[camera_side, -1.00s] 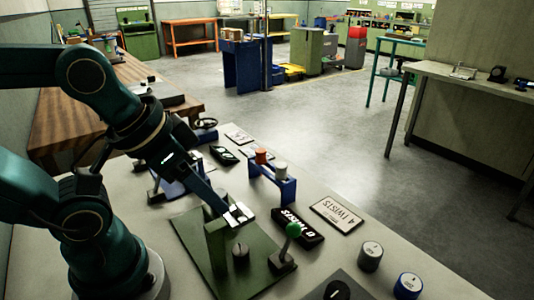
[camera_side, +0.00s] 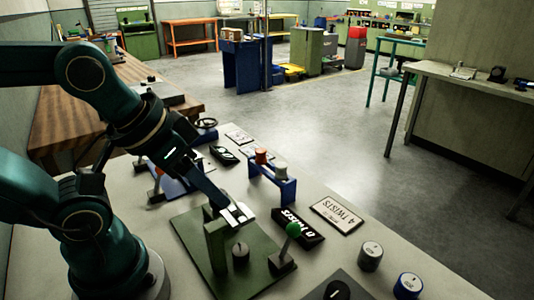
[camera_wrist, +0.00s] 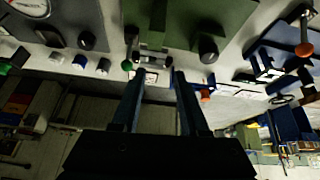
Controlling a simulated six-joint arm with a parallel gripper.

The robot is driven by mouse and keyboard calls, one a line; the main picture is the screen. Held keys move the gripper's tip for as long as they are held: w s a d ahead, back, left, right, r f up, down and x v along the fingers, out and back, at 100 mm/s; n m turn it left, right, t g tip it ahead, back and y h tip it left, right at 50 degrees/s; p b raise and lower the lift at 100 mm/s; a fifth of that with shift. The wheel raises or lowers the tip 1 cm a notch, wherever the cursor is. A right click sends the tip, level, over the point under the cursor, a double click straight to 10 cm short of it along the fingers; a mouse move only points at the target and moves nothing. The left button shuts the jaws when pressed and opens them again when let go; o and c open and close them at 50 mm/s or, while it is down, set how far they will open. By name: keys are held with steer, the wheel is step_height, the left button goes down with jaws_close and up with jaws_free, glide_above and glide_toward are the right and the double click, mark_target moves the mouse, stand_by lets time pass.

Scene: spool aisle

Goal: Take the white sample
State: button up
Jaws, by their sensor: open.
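The white sample (camera_side: 280,171) is a pale-topped cylinder standing upright in the right end of a small blue rack (camera_side: 287,190). My gripper (camera_side: 238,214) is lower left of the rack, above a green base plate (camera_side: 190,238) with an upright green block, and apart from the white sample. In the wrist view my gripper (camera_wrist: 160,85) shows two dark fingers spread apart with nothing between them. I cannot make out the white sample in that view.
A black label plate (camera_side: 298,229) and a white label plate (camera_side: 336,215) lie near the rack. Grey (camera_side: 370,256) and blue (camera_side: 408,286) cylinders stand at the front right.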

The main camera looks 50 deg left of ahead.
steer(key=w+a+r+n, duration=0.2)
steer(key=w+r+n, duration=0.1)
steer(key=w+r, duration=0.15)
steer(key=n+y, duration=0.2)
steer(key=n, duration=0.2)
glide_toward(281, 166)
steer(key=w+f, duration=0.1)
steer(key=w+f+g, duration=0.2)
steer(key=shift+w+a+f+y, duration=0.25)
steer(key=shift+a+f+y, duration=0.05)
steer(key=shift+f, duration=0.05)
steer(key=shift+x, duration=2.65)
steer(key=shift+s, duration=0.15)
jaws_close()
